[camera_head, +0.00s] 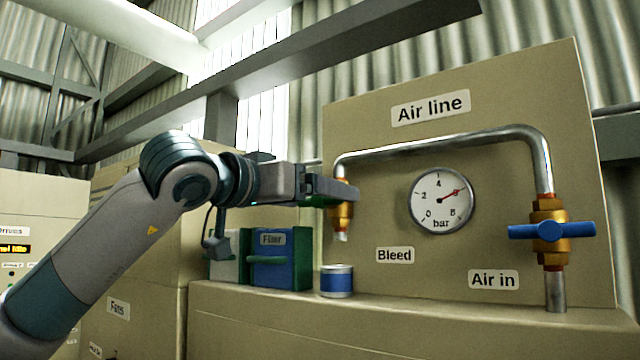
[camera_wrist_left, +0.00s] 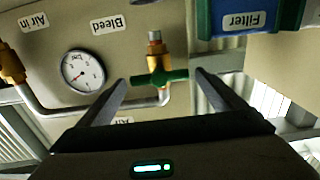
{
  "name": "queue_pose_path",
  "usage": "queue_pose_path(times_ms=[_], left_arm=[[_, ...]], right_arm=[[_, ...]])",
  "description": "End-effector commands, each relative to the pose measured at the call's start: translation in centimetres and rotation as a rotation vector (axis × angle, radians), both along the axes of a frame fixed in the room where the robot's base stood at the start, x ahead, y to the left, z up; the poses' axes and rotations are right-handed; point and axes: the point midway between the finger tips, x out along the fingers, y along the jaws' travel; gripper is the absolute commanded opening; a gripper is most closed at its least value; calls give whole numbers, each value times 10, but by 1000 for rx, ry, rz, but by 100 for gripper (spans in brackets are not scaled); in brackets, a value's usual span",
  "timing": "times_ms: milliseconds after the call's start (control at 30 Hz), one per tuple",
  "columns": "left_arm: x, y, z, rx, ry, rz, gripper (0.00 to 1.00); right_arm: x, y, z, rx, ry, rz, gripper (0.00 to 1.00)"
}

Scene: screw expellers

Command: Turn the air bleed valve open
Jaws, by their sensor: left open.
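The bleed valve is a brass body (camera_head: 342,215) at the left end of the air pipe, above the label "Bleed" (camera_head: 395,255). In the left wrist view, which is upside down, the brass valve (camera_wrist_left: 155,60) has a green bar handle (camera_wrist_left: 162,78) lying crosswise to its outlet. My left gripper (camera_head: 347,192) is at the valve and hides the handle in the head view. In the left wrist view my left gripper (camera_wrist_left: 161,80) is open, with one finger near each end of the handle. I cannot tell whether the fingers touch it. My right gripper is not in view.
A round gauge (camera_head: 441,200) has its red needle up and right. The air-in valve (camera_head: 550,232) has a blue handle lying crosswise to its pipe. A blue and white can (camera_head: 337,281) stands below the bleed outlet. A blue-green filter box (camera_head: 280,260) stands left of it.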

Motion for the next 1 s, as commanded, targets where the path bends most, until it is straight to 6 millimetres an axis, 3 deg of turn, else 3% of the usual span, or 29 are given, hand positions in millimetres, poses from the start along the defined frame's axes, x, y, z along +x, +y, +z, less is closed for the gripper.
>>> queue_pose_path(times_ms=[200, 567, 733, 1000], left_arm=[[14, -10, 1, 1, 1, 0, 89], [16, -12, -1, 1, -1, 0, 89], [16, -12, 0, 1, -1, 0, 48], [16, -11, -1, -7, 5, 1, 48]], right_arm=[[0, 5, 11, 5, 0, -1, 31], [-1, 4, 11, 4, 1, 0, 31], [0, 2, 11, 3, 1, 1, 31], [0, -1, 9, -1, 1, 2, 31]])
